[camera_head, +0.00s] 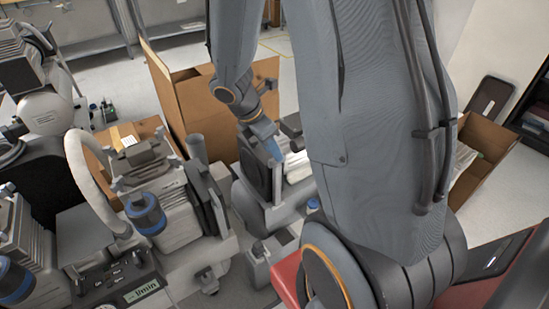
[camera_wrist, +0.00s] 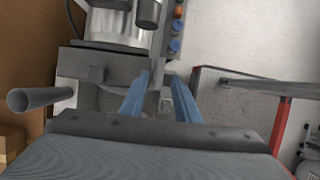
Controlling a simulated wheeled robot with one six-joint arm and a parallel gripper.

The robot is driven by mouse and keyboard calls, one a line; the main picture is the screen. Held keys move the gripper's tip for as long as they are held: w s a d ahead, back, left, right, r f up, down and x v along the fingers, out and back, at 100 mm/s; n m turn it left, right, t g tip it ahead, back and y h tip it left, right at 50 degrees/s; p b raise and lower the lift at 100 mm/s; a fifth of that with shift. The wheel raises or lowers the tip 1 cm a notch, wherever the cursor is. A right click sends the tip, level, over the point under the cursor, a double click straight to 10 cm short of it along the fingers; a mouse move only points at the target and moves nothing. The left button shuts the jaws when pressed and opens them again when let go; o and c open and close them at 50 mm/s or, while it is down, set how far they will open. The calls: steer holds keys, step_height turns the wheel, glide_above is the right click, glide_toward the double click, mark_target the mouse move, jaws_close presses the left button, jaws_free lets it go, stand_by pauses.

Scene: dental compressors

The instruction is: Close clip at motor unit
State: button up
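My gripper (camera_head: 272,146) reaches down over a grey unit (camera_head: 284,214) with a black panel, near the middle of the head view; this may be the motor unit. In the wrist view, the two blue fingers of my gripper (camera_wrist: 161,82) stand apart. A narrow grey upright piece (camera_wrist: 155,98), possibly the clip, shows between them. I cannot tell whether the fingers touch it. A grey housing with a silver cylinder (camera_wrist: 118,22) lies ahead of the fingers. In the head view, my arm hides part of the unit, and I cannot make out a clip.
More compressor units with blue-capped parts (camera_head: 147,212) stand at left. Open cardboard boxes stand behind (camera_head: 190,105) and at right (camera_head: 487,155). In the wrist view, a grey pipe end (camera_wrist: 40,98) juts in at left, and a red-edged frame (camera_wrist: 235,100) stands at right.

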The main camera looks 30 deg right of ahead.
steer(key=shift+b+x, duration=0.45)
steer(key=shift+x, duration=1.25)
jaws_close()
